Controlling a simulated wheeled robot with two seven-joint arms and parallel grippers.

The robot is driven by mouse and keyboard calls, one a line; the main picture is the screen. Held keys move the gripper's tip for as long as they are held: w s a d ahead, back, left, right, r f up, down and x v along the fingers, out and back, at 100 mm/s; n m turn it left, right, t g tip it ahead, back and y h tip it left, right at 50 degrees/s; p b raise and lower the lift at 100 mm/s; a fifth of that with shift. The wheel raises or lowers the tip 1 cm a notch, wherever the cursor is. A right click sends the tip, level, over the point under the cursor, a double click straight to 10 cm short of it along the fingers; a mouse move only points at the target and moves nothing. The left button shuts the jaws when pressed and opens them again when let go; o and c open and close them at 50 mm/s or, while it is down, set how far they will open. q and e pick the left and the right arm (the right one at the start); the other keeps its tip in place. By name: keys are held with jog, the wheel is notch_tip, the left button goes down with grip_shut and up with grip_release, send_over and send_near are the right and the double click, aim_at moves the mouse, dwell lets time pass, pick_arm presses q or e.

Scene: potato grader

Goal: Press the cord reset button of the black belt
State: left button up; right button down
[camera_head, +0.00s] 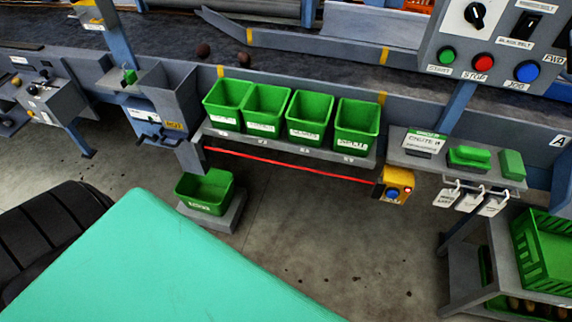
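A yellow switch box (401,178) hangs below the right end of the bin shelf. It has a blue button (392,194) on its face and a small red spot (408,190) beside it. A red cord (290,165) runs from the box to the left, under the shelf. The dark belt (300,75) runs behind the bins, with two dark round lumps on it. Neither of my grippers shows in the head view.
Several green bins (266,108) stand on the shelf, and another green bin (204,192) stands low at left. A control panel (450,55) with green, red and blue buttons is upper right. Tags (470,200) hang right of the box. Floor below the cord is clear.

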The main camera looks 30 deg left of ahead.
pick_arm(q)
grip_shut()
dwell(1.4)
